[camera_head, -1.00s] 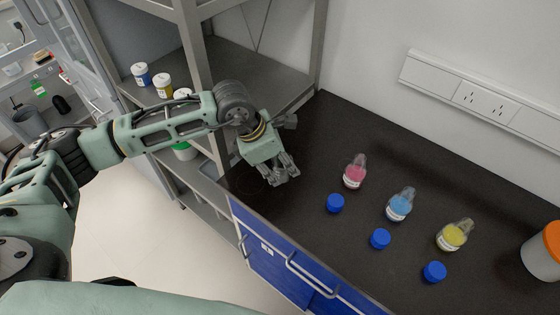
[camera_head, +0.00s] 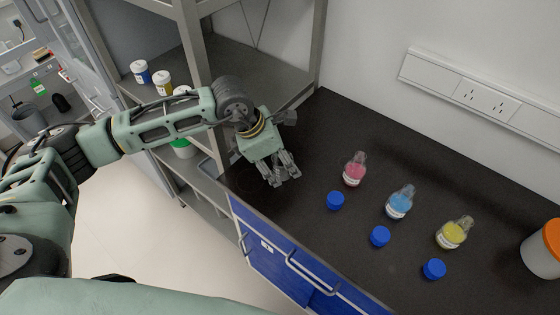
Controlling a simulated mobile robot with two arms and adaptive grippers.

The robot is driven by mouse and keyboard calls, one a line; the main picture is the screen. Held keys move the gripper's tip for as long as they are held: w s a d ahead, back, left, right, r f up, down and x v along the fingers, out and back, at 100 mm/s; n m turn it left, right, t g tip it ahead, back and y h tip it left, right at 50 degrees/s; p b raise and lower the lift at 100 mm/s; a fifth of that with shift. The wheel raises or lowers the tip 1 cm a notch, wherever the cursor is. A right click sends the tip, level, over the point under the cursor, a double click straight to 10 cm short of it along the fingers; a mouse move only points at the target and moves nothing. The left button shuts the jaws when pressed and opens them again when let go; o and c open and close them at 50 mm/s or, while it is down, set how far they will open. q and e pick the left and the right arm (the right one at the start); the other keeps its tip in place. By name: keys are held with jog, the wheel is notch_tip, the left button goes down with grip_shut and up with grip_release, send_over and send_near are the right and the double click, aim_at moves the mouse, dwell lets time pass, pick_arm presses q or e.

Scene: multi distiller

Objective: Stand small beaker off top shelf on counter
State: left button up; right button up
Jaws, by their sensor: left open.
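My left gripper (camera_head: 284,179) is open, low over the left end of the dark counter (camera_head: 310,140), with its fingers pointing down and to the right. No object shows between its fingers. Faint curved outlines on the counter just left of the fingers may be a clear glass beaker (camera_head: 236,179), but they are too dim to be sure, and I cannot tell its pose or whether it touches the gripper. The metal shelf unit (camera_head: 258,70) stands behind and left of the gripper; its top is out of frame. My right gripper is not in view.
Bottles with pink (camera_head: 354,172), blue (camera_head: 398,204) and yellow (camera_head: 452,234) liquid stand on the counter, with blue caps (camera_head: 336,201) in front of them. An orange-lidded jar (camera_head: 545,249) is at the right edge. White-lidded jars (camera_head: 141,72) stand on the shelf.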

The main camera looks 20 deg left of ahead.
pick_arm(q)
jog(key=b+v, duration=0.2)
jog(key=v, duration=0.9)
jog(key=shift+r+b, duration=0.3)
jog(key=shift+r, duration=0.05)
jog(key=shift+s+a, duration=0.1)
jog(key=shift+s+f, duration=0.1)
jog(key=shift+f, duration=0.05)
